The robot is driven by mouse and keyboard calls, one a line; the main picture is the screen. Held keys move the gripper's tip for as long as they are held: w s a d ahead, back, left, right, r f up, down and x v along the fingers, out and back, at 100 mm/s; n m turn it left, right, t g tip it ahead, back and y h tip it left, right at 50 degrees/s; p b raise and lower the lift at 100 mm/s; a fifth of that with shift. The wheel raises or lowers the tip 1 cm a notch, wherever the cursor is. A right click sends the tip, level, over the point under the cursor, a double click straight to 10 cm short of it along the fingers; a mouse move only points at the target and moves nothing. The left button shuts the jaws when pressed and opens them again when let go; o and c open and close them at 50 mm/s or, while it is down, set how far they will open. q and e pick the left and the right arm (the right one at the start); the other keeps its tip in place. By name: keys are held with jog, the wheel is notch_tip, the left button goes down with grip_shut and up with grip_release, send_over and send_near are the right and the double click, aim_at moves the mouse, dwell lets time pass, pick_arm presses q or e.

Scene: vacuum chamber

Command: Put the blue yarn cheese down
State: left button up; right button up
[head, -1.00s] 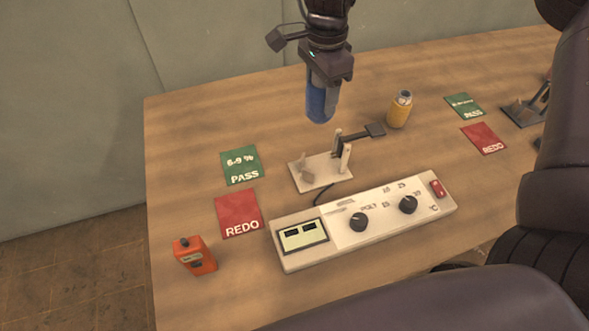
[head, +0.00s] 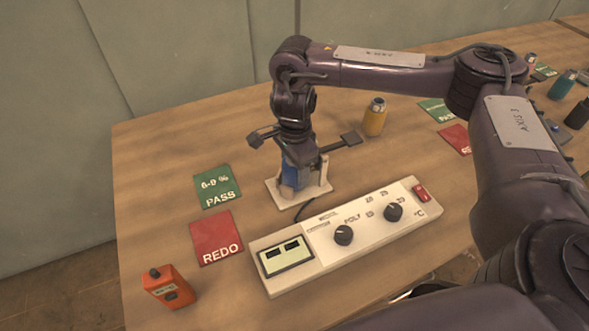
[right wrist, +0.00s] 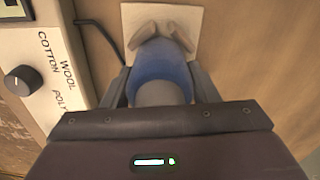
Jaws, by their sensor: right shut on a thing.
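The blue yarn cheese (head: 289,173) is held in my right gripper (head: 297,172), low over the white stand (head: 280,197) with its upright prongs. In the right wrist view, the blue yarn cheese (right wrist: 160,68) sits between the two fingers of my right gripper (right wrist: 158,80), and its far end is at the prongs of the white stand (right wrist: 190,17). I cannot tell whether its underside touches the stand. My left gripper is not in view.
A white meter box (head: 340,237) with knobs stands close in front of the stand. A green PASS card (head: 217,187) and red REDO card (head: 216,238) lie to the left. An orange device (head: 169,287) is front left. A yellow cheese (head: 375,117) stands behind right.

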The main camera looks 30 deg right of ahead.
jog(key=shift+f, duration=0.2)
jog(key=shift+f, duration=0.15)
jog(key=o, duration=1)
jog(key=shift+o, duration=0.2)
jog(key=shift+r, duration=0.55)
notch_tip(320, 180, up, 11)
jog(key=p, duration=0.2)
jog(key=shift+r+p, duration=0.15)
jog(key=shift+p, duration=0.15)
